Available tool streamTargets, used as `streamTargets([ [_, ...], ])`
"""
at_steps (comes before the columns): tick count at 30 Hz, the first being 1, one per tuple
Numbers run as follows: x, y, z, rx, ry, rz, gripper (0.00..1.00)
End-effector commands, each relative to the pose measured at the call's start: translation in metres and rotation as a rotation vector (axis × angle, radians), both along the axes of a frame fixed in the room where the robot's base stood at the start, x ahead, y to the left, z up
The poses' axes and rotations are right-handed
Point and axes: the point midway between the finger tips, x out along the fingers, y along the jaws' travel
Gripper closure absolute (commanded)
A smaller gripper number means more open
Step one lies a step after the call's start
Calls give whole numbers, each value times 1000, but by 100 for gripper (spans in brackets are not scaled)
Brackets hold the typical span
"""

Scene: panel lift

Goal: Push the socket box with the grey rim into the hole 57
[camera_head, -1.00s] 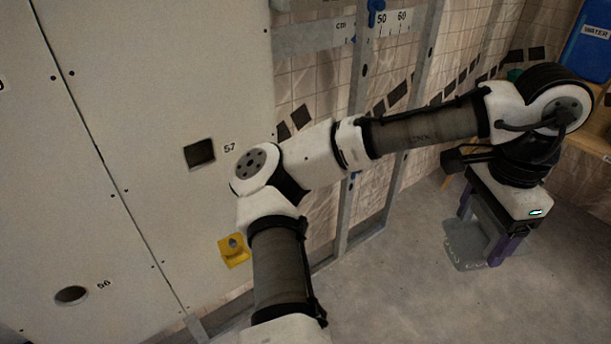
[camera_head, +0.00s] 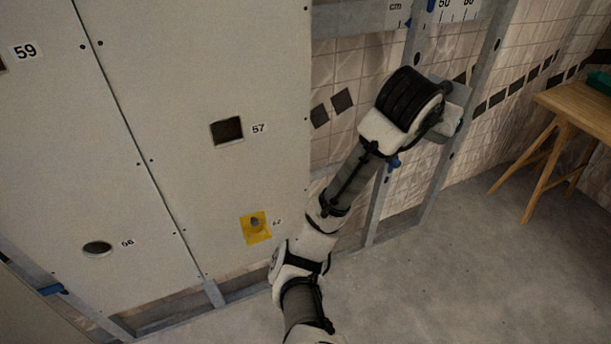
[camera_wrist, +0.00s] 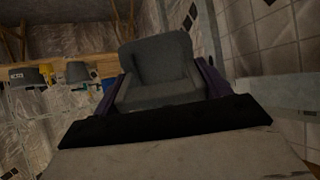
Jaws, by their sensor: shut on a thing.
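Hole 57 (camera_head: 227,131) is a dark rectangular opening in the pale wall panel, left of its label, in the head view. My gripper (camera_wrist: 158,78) shows in the wrist view with purple fingers shut on a grey box (camera_wrist: 160,62). I take this as the socket box; its rim cannot be told apart clearly. In the head view my arm's end is right of the panel, in front of the open metal studs, apart from hole 57.
Round hole 56 (camera_head: 97,249) is lower left. A metal stud (camera_head: 462,110) stands near my wrist. A wooden trestle table (camera_head: 575,108) is at the right. The floor between is clear.

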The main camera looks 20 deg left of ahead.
Motion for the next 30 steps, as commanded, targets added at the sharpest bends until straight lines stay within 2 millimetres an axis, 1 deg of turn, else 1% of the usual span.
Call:
streamTargets([
  [1, -3, 23, -7, -17, -40, 69, 66],
  [3, -7, 51, -15, -23, -101, 156, 66],
  [6, -16, 91, -26, -23, -180, 277, 66],
  [8, -24, 113, -34, -17, -222, 348, 66],
  [9, -30, 127, -39, -14, -249, 393, 66],
  [12, -48, 160, -53, 5, -314, 504, 66],
  [14, -60, 179, -62, 18, -348, 570, 66],
  [15, -70, 191, -67, 30, -372, 614, 66],
  [17, -84, 209, -76, 47, -405, 681, 66],
  [18, -95, 220, -82, 59, -427, 724, 66],
  [20, -112, 235, -90, 82, -456, 788, 66],
  [21, -124, 245, -96, 96, -475, 828, 66],
  [24, -151, 264, -107, 133, -516, 918, 66],
  [27, -174, 277, -114, 164, -549, 989, 66],
  [30, -189, 285, -119, 185, -571, 1036, 66],
])
